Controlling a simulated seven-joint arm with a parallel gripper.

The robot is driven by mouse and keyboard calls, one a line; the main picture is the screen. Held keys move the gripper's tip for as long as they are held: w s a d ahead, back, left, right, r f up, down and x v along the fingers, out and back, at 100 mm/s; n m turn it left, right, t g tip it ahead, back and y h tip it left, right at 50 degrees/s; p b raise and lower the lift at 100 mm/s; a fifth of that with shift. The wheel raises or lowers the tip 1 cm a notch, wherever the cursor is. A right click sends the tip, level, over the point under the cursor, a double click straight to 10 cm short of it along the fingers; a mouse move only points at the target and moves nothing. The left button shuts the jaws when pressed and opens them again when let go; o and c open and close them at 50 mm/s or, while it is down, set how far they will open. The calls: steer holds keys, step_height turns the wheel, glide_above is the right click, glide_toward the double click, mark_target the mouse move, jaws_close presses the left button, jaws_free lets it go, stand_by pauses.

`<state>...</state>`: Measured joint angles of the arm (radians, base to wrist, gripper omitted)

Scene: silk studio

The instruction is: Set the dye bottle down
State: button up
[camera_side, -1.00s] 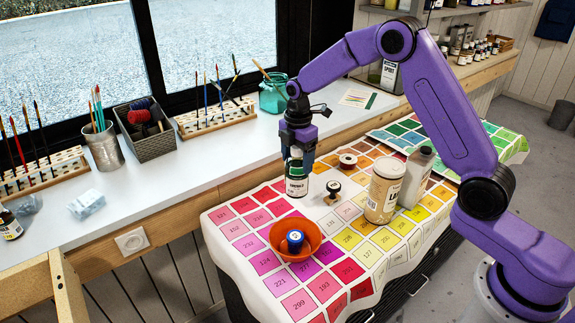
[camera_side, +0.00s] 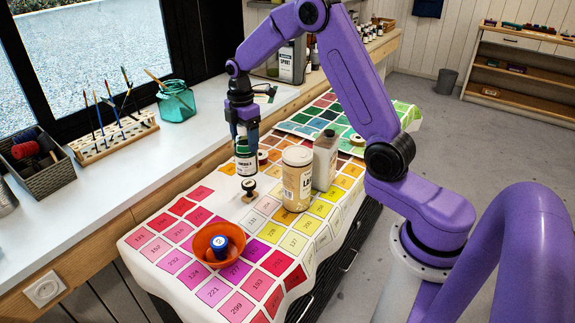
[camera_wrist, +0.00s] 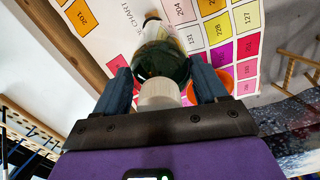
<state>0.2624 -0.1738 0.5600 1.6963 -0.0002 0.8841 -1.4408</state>
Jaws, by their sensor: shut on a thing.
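The dye bottle (camera_side: 246,157), dark green with a pale label, hangs upright in my gripper (camera_side: 244,138). In the wrist view, the two fingers (camera_wrist: 160,88) are on either side of the bottle's upper end, with its pale cap (camera_wrist: 159,95) towards me and its green glass body (camera_wrist: 160,62) beyond. In the side view, the bottle's base is just above and behind the black-knobbed stamp (camera_side: 249,187) in the picture. I cannot tell whether the base touches the cloth colour chart (camera_side: 222,203).
A tan jar (camera_side: 296,180) and a grey bottle (camera_side: 325,160) stand right of the dye bottle. A spool (camera_side: 262,157) is close at its right. An orange bowl (camera_side: 205,243) holding a blue-capped pot (camera_side: 218,247) is at front left. The window counter (camera_side: 95,205) runs along the left.

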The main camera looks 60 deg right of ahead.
steer(key=d+f+m, duration=0.2)
steer(key=d+m, duration=0.4)
steer(key=d, duration=1.8)
step_height(320, 180, down, 10)
steer(key=d, duration=0.1)
steer(key=shift+s, duration=0.45)
steer(key=shift+f, duration=0.2)
steer(key=o, duration=1.7)
steer(key=shift+c, duration=0.2)
